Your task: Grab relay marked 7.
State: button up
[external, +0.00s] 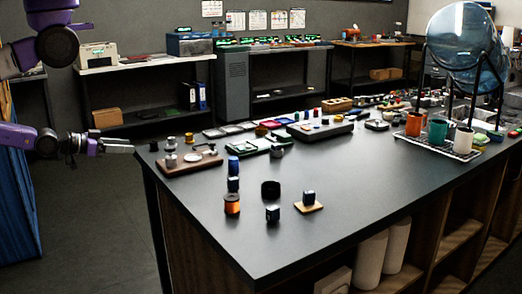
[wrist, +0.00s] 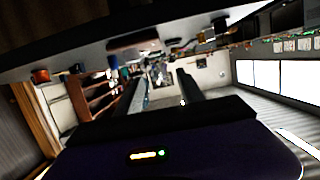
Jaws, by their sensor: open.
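Several small dark blocks that look like relays stand on the black table's near part. One block (external: 273,214) is nearest the front, one (external: 308,197) sits on a small wooden pad (external: 308,207), and another (external: 233,184) stands behind an orange spool (external: 232,204). Their markings are too small to read, so I cannot tell which is marked 7. My gripper (external: 132,145) is at the table's left edge, well apart from the blocks, pointing right. In the wrist view my gripper (wrist: 158,90) shows two separated fingers with nothing between them.
A dark cup (external: 270,189) stands among the blocks. A brown board (external: 187,162) with metal parts lies near my gripper. The table's front (external: 350,235) is clear.

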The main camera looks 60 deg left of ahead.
jog(key=shift+d, duration=0.1)
jog(key=w+d+r+m+t+h+b, duration=0.15)
jog(key=w+d+m+h, duration=0.5)
jog(key=d, duration=0.65)
jog(key=w+d+m+g+h+b, duration=0.1)
jog(key=w+d+g, duration=0.15)
jog(key=d, duration=0.85)
jog(key=w+d+g+h, duration=0.1)
jog(key=w+d, duration=0.2)
jog(key=d, duration=0.9)
jog(key=n+y, duration=0.6)
jog(key=y, duration=0.1)
send_near(230, 179)
jog(key=shift+w+d+f+t, duration=0.2)
jog(key=shift+d+f+t, duration=0.1)
jog(key=shift+t, duration=0.1)
jog(key=shift+a+p+x, duration=0.2)
jog(key=shift+p+x, duration=0.3)
jog(key=shift+x, duration=1.4)
jog(key=shift+a+p+x, duration=0.2)
jog(key=shift+p+x, duration=0.25)
jog(key=shift+x, duration=1.5)
jog(key=shift+d+f, duration=0.1)
jog(key=shift+f, duration=0.05)
